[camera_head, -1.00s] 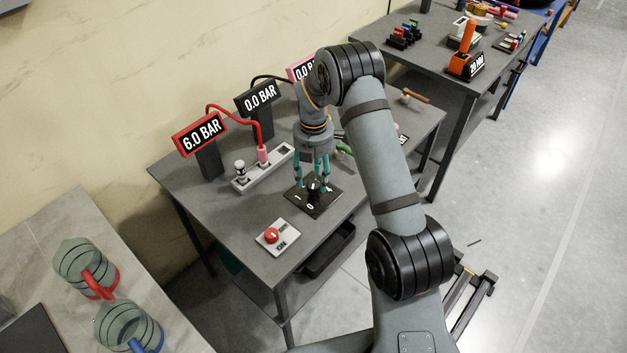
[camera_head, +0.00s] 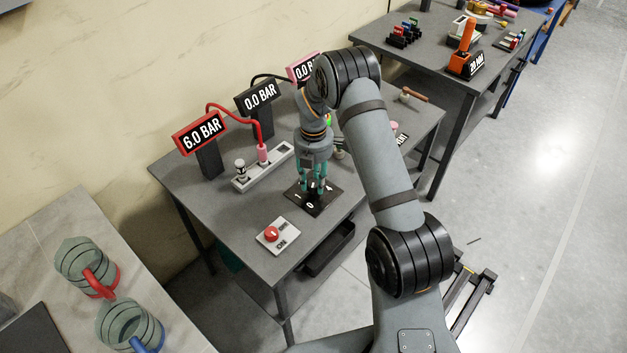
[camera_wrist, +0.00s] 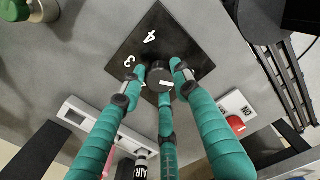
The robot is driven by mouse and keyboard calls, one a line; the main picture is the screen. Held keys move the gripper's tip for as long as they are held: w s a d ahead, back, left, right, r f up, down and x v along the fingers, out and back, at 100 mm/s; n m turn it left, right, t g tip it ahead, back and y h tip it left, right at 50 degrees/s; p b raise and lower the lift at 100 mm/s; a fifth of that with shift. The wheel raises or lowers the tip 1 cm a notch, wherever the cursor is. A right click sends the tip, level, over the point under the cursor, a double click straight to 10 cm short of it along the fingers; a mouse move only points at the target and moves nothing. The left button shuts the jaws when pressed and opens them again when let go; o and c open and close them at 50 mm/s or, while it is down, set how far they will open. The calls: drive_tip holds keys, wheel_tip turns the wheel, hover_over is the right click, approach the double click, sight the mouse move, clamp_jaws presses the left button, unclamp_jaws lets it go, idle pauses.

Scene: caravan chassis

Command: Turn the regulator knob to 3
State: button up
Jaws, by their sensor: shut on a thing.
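The regulator knob (camera_wrist: 159,76) is a round black knob with a short white pointer line, on a black square plate (camera_wrist: 180,38). In the wrist view the pointer line lies toward the lower right of the knob. The digits 4 and 3 are readable at the plate's left side. In the head view the plate (camera_head: 325,203) shows 1 and 0 along its near side. My gripper (camera_head: 314,188) points down over the plate; its three teal fingers, also in the wrist view (camera_wrist: 160,84), are shut around the knob. The fingers hide part of the plate and other digits.
A third display is partly hidden by my arm.

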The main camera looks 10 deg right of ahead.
drive_tip(key=c, duration=0.5)
drive_tip(key=shift+o, duration=0.2)
